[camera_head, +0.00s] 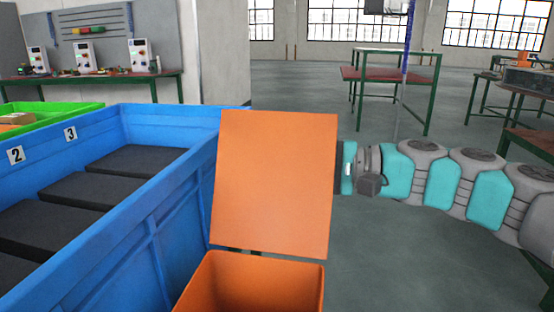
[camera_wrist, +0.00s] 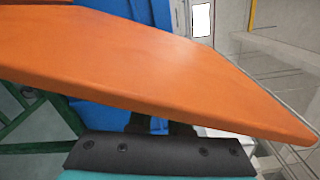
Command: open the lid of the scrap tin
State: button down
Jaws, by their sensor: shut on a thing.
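The scrap tin (camera_head: 250,280) is an orange box at the bottom of the head view, with its near part cut off by the frame. Its orange lid (camera_head: 275,185) stands raised and almost upright above the tin's far edge, so the tin's mouth shows open. My arm comes in from the right, and the lid hides my fingers in the head view. In the wrist view, the lid (camera_wrist: 150,70) crosses the frame as a broad orange slab.
A large blue bin (camera_head: 165,225) with dark blocks inside stands close to the left of the tin and lid. A green tray (camera_head: 60,115) is beyond it. A green-legged table (camera_head: 395,75) stands far back. Open grey floor lies behind the lid.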

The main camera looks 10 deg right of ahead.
aim_at(327, 166)
jog(key=c, duration=0.9)
grip_release()
jog(key=b+v, duration=0.1)
jog(key=v, duration=0.6)
jog(key=shift+s+d, duration=0.2)
jog(key=shift+d, duration=0.15)
